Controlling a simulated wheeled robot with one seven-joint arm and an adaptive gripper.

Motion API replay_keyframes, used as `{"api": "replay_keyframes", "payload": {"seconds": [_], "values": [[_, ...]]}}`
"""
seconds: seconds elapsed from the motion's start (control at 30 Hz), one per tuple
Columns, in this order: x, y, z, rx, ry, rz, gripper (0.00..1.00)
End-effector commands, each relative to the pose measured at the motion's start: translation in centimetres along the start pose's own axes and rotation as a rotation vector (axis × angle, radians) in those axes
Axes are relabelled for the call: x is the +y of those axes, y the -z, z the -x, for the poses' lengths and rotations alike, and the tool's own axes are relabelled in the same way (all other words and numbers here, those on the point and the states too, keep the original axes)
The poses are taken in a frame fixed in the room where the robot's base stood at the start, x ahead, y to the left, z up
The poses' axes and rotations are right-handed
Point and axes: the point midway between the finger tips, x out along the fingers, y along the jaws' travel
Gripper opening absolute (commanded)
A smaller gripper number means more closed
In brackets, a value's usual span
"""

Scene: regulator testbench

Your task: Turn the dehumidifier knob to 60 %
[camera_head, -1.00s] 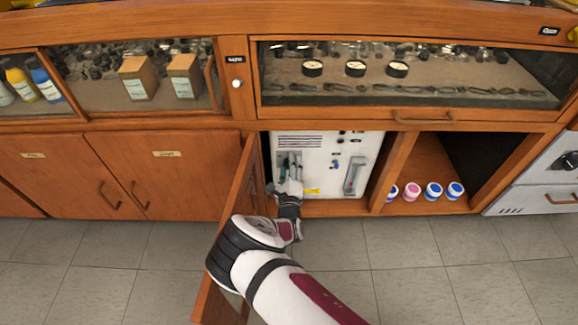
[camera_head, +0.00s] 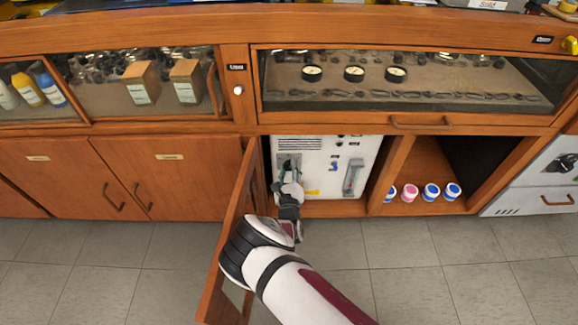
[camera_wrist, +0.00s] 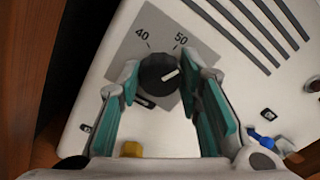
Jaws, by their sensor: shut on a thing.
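The dehumidifier is a white panel box (camera_head: 323,156) inside the open cabinet bay. In the wrist view its black round knob (camera_wrist: 158,74) sits on a grey dial plate (camera_wrist: 146,29) marked 40 and 50. The knob's white pointer line is turned to the right, past the 50 mark. The 60 mark does not show; the right finger covers part of the plate's edge. My gripper (camera_wrist: 164,80) is shut on the knob, one teal-padded finger on each side. In the head view my gripper (camera_head: 288,172) is at the panel's left part and hides the knob.
An open wooden door (camera_head: 231,228) stands just left of my arm. A wooden divider (camera_head: 392,174) bounds the bay on the right, with several lidded jars (camera_head: 431,192) beyond it. A yellow part (camera_wrist: 132,149) and a blue part (camera_wrist: 262,139) are on the panel.

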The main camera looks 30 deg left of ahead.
Motion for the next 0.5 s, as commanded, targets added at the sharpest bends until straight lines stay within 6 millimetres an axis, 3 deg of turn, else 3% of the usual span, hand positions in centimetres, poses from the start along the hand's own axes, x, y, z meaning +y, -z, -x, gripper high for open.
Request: {"api": "replay_keyframes", "payload": {"seconds": [0.5], "values": [[0.01, -0.01, 0.12, 0.001, -0.001, -0.458, 0.04]]}}
